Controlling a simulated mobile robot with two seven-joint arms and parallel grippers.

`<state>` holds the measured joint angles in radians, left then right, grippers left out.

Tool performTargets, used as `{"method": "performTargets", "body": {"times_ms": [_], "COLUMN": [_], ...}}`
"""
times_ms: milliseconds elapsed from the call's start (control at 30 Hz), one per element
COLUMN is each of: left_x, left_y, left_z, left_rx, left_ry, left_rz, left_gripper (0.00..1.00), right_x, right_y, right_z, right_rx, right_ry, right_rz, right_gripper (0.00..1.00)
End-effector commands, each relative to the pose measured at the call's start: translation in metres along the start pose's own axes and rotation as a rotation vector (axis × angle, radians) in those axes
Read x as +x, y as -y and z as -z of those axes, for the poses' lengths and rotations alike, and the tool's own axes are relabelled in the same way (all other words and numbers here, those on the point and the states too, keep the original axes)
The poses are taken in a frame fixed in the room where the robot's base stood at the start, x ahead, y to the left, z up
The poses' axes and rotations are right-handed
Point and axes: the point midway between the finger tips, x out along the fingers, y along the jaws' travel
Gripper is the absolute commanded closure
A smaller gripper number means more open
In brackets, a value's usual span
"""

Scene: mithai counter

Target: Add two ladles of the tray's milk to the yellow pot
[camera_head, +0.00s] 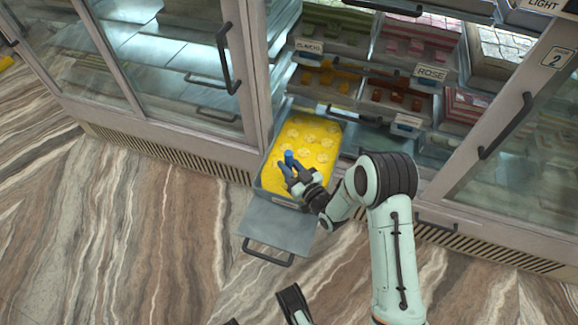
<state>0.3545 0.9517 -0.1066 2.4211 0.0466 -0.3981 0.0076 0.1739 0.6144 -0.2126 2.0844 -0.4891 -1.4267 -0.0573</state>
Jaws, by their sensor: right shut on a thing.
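The tray (262,184) is pulled out of the counter and holds yellow milk (325,150) with several pale round sweets in it. My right gripper (291,172) is over the tray's left part, shut on a blue-topped thing, apparently the ladle (289,157). The ladle's bowl is not visible, so I cannot tell whether it is in the milk. Two dark finger-like parts at the bottom edge look like my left gripper (264,311), spread apart and empty. No yellow pot is clearly visible; a cut-off yellow thing (6,62) shows at the far left edge.
An open drawer-like flap (278,226) with a dark handle hangs in front of the tray. Glass doors (185,65) stand on the left and another (525,160) on the right. Shelves of sweets (400,95) are behind the tray. The striped floor (130,230) is clear.

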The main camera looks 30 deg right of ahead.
Motion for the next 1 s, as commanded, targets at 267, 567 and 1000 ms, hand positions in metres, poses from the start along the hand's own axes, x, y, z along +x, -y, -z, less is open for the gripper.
{"method": "performTargets", "body": {"times_ms": [267, 567, 1000], "left_x": [-0.019, -0.033, -0.032], "left_y": [0.000, -0.001, -0.001], "left_z": [-0.007, -0.011, -0.010], "left_rx": [0.000, 0.001, 0.001], "left_ry": [-0.001, -0.004, -0.004], "left_rz": [-0.001, -0.002, -0.002], "left_gripper": [0.57, 0.57, 0.57], "right_x": [0.000, 0.000, 0.000], "right_y": [0.000, 0.000, 0.000], "right_z": [0.034, 0.058, 0.056], "right_rx": [0.000, 0.000, 0.000], "right_ry": [-0.005, -0.004, -0.003], "right_rz": [0.001, 0.001, 0.001], "right_gripper": [1.00, 1.00, 1.00]}}
